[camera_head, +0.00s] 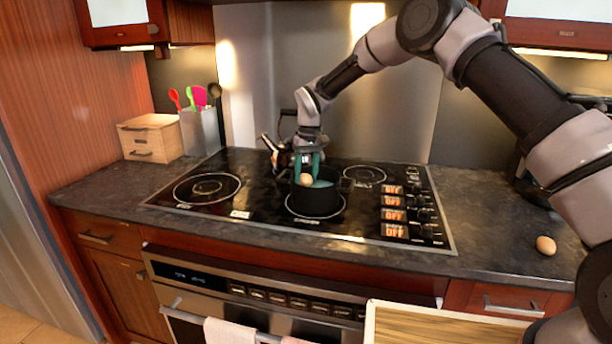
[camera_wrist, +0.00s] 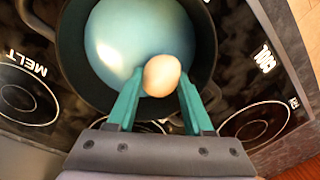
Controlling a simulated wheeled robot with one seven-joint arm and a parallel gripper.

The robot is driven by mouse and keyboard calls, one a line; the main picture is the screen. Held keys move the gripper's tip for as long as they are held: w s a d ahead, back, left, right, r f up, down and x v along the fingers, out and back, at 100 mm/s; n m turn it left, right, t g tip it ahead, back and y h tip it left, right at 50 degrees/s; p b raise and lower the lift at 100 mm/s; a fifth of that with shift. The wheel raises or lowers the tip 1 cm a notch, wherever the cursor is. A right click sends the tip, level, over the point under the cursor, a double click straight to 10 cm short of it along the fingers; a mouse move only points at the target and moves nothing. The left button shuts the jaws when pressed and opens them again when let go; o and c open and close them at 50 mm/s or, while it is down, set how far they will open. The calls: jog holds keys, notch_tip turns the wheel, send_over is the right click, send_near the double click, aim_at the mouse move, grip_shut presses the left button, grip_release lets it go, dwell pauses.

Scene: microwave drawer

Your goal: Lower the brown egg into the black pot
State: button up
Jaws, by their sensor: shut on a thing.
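A brown egg (camera_head: 305,180) is held between the green fingertips of my gripper (camera_head: 308,168). The wrist view shows the egg (camera_wrist: 162,76) gripped between the two finger ends of my gripper (camera_wrist: 161,84). The black pot (camera_head: 316,204) stands on the front middle burner of the cooktop. In the wrist view, the egg overlaps the opening of the pot (camera_wrist: 72,48), near its rim on the gripper's side. The pot's inside shows a smooth light-blue surface. I cannot tell whether the egg touches that surface.
A second brown egg (camera_head: 546,245) lies on the dark counter (camera_head: 490,235) at the right. A dark kettle-like object (camera_head: 275,150) stands behind the pot. A wooden box (camera_head: 150,139) and a utensil holder (camera_head: 200,132) stand at the left. The left burner (camera_head: 206,188) is clear.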

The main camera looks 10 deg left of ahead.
jog(key=shift+f, duration=1.1)
dwell(0.3)
jog(key=o, duration=0.9)
jog(key=shift+c, duration=0.2)
